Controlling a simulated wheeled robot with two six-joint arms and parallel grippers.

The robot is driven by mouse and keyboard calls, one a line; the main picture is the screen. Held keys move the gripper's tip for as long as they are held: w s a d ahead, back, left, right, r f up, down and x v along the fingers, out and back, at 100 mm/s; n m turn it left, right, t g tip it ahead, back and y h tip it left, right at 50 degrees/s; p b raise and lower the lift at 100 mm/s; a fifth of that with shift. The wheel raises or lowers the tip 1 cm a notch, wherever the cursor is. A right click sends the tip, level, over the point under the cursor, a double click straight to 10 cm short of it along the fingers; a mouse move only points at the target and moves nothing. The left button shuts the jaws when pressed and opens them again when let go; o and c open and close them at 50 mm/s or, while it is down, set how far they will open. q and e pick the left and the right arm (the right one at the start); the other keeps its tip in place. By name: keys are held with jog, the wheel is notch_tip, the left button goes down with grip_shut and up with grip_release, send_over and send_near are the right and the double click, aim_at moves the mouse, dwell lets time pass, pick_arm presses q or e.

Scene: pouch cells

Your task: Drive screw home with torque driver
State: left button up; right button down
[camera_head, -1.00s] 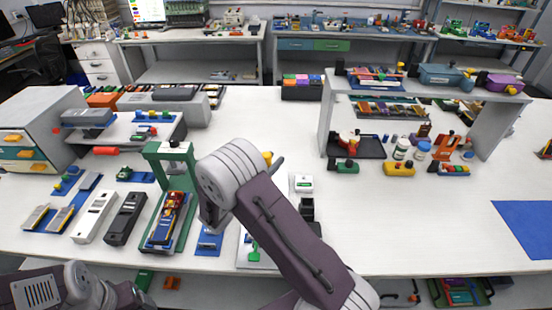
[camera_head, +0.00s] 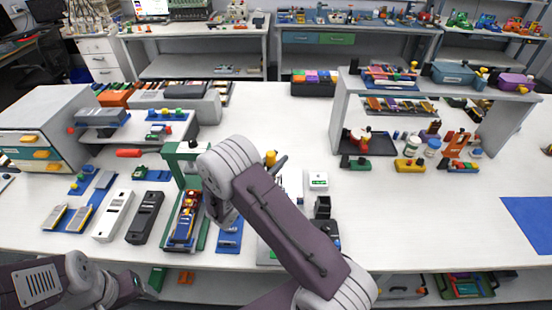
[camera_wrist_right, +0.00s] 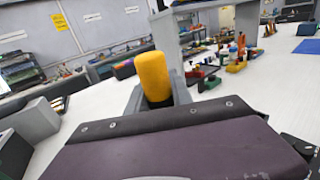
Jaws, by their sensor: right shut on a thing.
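A yellow handle (camera_head: 270,158), likely the torque driver's, shows just behind my right arm. In the right wrist view the yellow handle (camera_wrist_right: 154,76) stands upright between the grey jaws of my right gripper (camera_wrist_right: 157,98), which is shut on it. The driver's lower end and tip are hidden. A green frame (camera_head: 186,154) stands on the table left of my right wrist, with a long coloured assembly (camera_head: 185,220) on its base. I cannot make out a screw.
A white case (camera_head: 114,213) and a black case (camera_head: 145,217) lie left of the green frame. A grey raised shelf (camera_head: 340,115) stands at right, with small jars below it. A blue mat (camera_head: 530,220) lies far right. The table's middle right is clear.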

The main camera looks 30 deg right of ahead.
notch_tip(320, 180, down, 5)
jog(key=b, duration=0.3)
dwell(1.3)
